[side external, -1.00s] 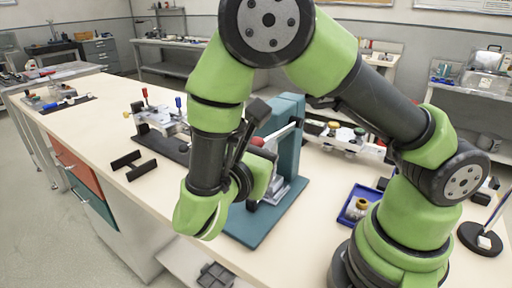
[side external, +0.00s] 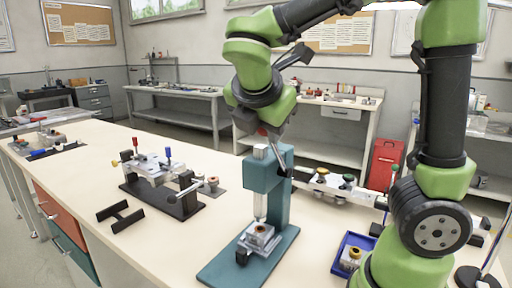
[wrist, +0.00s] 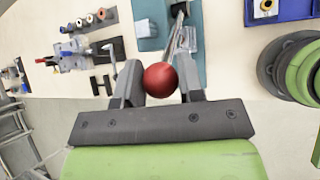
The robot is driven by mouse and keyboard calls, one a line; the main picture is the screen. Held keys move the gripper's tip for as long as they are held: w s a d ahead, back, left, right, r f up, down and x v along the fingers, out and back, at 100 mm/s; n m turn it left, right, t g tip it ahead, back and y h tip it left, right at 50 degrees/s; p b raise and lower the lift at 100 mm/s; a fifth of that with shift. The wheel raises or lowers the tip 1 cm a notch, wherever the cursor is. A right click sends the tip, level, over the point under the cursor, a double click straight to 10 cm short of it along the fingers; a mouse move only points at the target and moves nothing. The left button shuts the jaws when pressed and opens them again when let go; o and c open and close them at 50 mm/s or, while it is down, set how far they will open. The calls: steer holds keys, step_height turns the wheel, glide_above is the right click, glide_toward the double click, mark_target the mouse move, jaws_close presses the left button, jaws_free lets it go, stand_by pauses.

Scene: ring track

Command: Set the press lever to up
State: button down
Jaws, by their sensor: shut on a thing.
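The press (side external: 280,190) is a teal frame on a teal base plate, with a grey ram (side external: 260,195) above a small grey fixture (side external: 260,236). Its lever ends in a red ball knob (side external: 262,131), which is mostly hidden by my gripper (side external: 264,122) in the side view. The knob sits high, at about the top of the press, and the lever rises toward it. In the wrist view, my gripper (wrist: 160,85) is shut on the red knob (wrist: 160,79), one finger on each side. The lever rod (wrist: 178,40) runs away behind the knob.
A clamp fixture (side external: 160,180) with red and blue handles stands left of the press. A black bracket (side external: 120,216) lies in front of it. A blue tray (side external: 352,254) with a small part is at right. The bench between bracket and press is clear.

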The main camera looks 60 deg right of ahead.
steer(key=d+r+y, duration=0.2)
steer(key=d+y, duration=0.3)
steer(key=d, duration=0.7)
steer(key=shift+d+r+m, duration=0.3)
steer(key=shift+d, duration=0.1)
steer(key=c, duration=0.8)
jaws_free()
steer(key=shift+o, duration=0.2)
steer(key=v, duration=0.7)
steer(key=shift+r, duration=0.25)
